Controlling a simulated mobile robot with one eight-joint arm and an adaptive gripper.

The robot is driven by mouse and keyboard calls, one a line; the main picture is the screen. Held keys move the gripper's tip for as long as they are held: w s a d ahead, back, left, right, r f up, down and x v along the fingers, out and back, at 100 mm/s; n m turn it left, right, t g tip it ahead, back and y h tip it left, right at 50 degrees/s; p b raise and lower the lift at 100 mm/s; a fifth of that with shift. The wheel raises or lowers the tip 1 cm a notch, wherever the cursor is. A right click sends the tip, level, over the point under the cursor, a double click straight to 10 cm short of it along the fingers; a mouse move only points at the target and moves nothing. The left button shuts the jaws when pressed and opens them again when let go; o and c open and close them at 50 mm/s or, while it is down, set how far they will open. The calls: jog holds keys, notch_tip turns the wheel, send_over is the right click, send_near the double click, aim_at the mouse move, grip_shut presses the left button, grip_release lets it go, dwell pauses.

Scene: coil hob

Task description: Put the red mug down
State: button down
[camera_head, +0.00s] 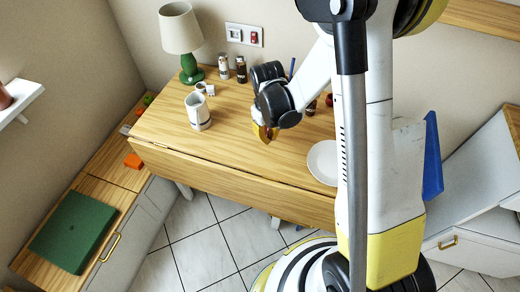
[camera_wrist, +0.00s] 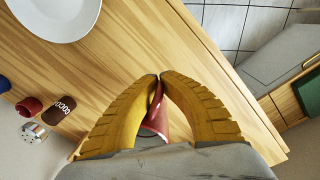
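My gripper (camera_head: 265,133) is over the wooden table (camera_head: 225,150), between the white patterned mug and the plate. In the wrist view its yellow fingers (camera_wrist: 158,77) come together at their tips with the red mug (camera_wrist: 178,127) between them. Only part of the mug shows: a red wall and a pale patch. The fingers and wrist hide the rest. In the head view only a sliver of red shows at the fingers. I cannot tell whether the mug's base touches the table.
A white patterned mug (camera_head: 198,112) stands left of my gripper, with a green lamp (camera_head: 190,68) behind. A white plate (camera_head: 323,162) lies to the right. Jars (camera_head: 224,67) and a brown jar (camera_wrist: 62,108) stand toward the back. The table's front edge is near; bare wood surrounds my gripper.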

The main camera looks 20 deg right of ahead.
jog(key=a, duration=0.1)
jog(key=f, duration=0.1)
jog(key=a, duration=0.1)
jog(key=shift+s+a+f+b, duration=0.25)
jog(key=shift+a+f+b, duration=0.05)
jog(key=shift+a+f, duration=0.1)
notch_tip(320, 180, down, 4)
jog(key=shift+b, duration=1)
jog(key=shift+r, duration=0.15)
jog(key=c, duration=2.1)
grip_release()
jog(key=shift+f, duration=0.2)
jog(key=o, duration=0.5)
jog(key=shift+r, duration=0.1)
jog(key=shift+r, duration=0.1)
